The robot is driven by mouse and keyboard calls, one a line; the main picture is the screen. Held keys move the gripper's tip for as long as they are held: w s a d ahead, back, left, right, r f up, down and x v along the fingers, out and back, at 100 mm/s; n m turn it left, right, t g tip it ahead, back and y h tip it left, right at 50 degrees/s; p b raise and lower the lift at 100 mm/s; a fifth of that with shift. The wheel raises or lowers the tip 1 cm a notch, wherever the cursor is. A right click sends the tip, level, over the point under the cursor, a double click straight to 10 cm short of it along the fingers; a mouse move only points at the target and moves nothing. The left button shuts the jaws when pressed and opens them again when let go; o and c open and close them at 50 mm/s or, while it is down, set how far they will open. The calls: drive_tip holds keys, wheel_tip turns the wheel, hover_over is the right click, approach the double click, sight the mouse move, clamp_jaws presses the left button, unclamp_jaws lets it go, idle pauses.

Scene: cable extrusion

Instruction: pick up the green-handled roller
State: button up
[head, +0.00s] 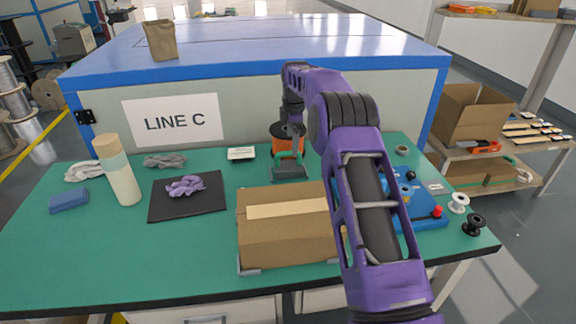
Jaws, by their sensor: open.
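My purple arm reaches over the bench from the lower right and bends down at the back middle. My gripper (295,138) hangs at its end, small and dark, with its jaws open. Just below and beside it is a small item with a green frame or handle (277,157) and a grey lower part (290,172), which looks like the roller. An orange part (280,134) shows right behind or beside the gripper. I cannot tell whether the fingers touch the green part or stand around it.
A cardboard box (285,245) stands in front of the gripper. A blue fixture (425,216) is partly behind my arm. A bottle (123,175), a black mat (170,207) with purple material (186,186) and a blue block (69,200) are left. The LINE C cabinet (235,92) borders the back.

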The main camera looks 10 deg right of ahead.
sight(290, 165)
drive_tip(key=w+f, duration=0.1)
drive_tip(key=f, duration=0.6)
drive_tip(key=w+f, duration=0.1)
drive_tip(key=f, duration=0.3)
drive_tip(key=shift+w+a+b, duration=0.15)
drive_tip(key=shift+w+b, duration=0.15)
drive_tip(key=shift+w, duration=0.05)
drive_tip(key=c, duration=1.1)
drive_tip(key=shift+c, duration=0.2)
drive_tip(key=shift+r, duration=0.1)
